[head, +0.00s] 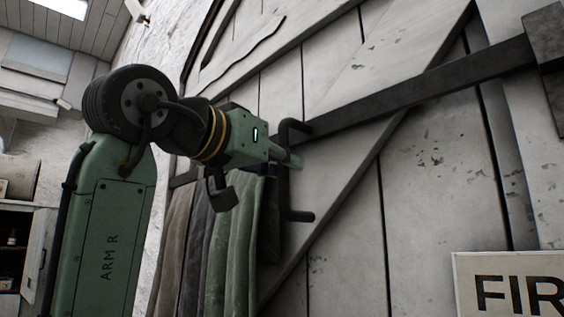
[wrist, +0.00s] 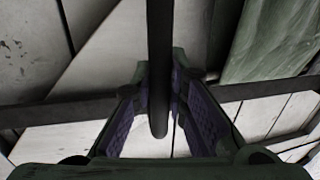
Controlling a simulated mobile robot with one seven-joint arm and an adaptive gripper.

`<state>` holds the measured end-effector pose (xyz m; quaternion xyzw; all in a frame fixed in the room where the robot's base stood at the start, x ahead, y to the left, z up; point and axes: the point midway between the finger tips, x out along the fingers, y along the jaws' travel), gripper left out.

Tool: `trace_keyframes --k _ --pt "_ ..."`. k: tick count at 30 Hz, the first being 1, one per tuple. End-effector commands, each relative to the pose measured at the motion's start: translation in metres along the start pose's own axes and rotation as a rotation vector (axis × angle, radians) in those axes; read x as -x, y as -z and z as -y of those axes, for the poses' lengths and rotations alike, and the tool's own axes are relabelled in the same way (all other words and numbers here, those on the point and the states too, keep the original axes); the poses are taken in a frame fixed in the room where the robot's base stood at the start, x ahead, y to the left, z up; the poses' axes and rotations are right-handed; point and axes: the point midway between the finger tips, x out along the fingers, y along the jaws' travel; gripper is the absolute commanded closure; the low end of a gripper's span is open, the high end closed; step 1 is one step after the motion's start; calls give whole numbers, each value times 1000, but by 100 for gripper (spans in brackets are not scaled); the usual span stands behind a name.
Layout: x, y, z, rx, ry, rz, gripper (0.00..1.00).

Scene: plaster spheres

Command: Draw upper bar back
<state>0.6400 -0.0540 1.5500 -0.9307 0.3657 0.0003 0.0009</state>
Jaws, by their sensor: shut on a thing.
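The upper bar (head: 430,90) is a long dark bar slanting across the pale plank door. Its right end meets a dark bracket (head: 546,38) at the door's edge. A dark upright handle (head: 284,195) with bent ends stands out from the bar's left part. My gripper (head: 290,160) is shut on this handle, partly hiding its middle. In the wrist view the handle (wrist: 159,60) runs between my purple-padded fingers (wrist: 160,110), and the bar (wrist: 40,113) passes behind them.
Grey and green cloths (head: 220,250) hang below my gripper. A sign (head: 515,290) reading "FIR" is at the lower right. Raised diagonal boards (head: 350,190) cross the door. An open cupboard (head: 25,250) stands at the far left.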

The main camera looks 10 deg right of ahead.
Motion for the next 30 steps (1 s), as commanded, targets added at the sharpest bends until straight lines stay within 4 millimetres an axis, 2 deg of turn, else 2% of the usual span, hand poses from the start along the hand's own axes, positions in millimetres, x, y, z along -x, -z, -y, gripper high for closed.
trace_keyframes --k 10,11,20,30 --pt "0 2 5 6 9 -5 100" --pt "0 2 5 6 9 -5 85" --pt "0 1 4 4 6 -3 65" --pt "3 1 2 2 4 -2 65"
